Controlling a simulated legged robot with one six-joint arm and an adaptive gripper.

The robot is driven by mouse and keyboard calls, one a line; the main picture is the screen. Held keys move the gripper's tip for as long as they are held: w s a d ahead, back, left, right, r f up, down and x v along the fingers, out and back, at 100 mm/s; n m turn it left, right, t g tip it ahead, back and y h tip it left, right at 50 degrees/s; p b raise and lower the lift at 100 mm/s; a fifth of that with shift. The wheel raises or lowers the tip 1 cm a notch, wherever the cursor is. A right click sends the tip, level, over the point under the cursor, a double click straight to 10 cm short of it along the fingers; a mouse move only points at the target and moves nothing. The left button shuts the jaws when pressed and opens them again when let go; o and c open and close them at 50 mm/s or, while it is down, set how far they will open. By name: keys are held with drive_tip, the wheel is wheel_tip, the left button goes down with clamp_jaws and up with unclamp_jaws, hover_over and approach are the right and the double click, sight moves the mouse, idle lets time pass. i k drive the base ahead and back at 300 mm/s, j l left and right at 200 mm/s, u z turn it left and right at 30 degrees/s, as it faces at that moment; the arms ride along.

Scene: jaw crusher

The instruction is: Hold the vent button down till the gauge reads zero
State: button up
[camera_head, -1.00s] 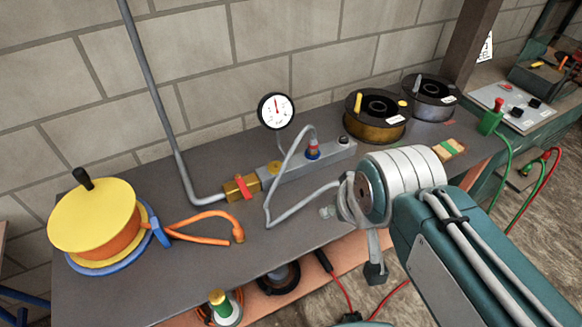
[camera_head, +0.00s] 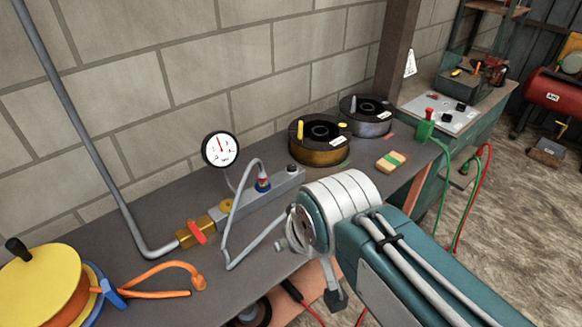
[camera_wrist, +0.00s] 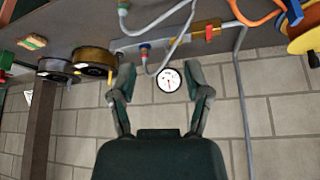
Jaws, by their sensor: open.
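The pressure gauge (camera_head: 220,149) has a white round dial and stands above the metal manifold block (camera_head: 275,190) on the bench. Its red needle points roughly up; the numbers are too small to read. A small black button (camera_head: 292,168), which looks like the vent button, sits on the block's right end. In the upside-down wrist view, my gripper (camera_wrist: 160,78) is open and empty, its two fingers spread either side of the gauge (camera_wrist: 169,80) in the picture. The manifold (camera_wrist: 150,42) shows beyond the fingers. I cannot make out the button there. No contact is visible.
A grey hose loops from the blue-and-red fitting (camera_head: 263,184) towards my arm. A red-handled brass valve (camera_head: 196,232) joins the grey pipe. Spools (camera_head: 320,140) stand right of the block, and an orange-hosed yellow reel (camera_head: 45,285) lies left. The brick wall is close behind.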

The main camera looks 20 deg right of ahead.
sight(292, 169)
drive_tip(key=i+l, duration=0.1)
drive_tip(key=l, duration=0.3)
drive_tip(key=i+l+u, duration=0.1)
drive_tip(key=l, duration=0.25)
drive_tip(key=i+l, duration=0.15)
drive_tip(key=l, duration=0.25)
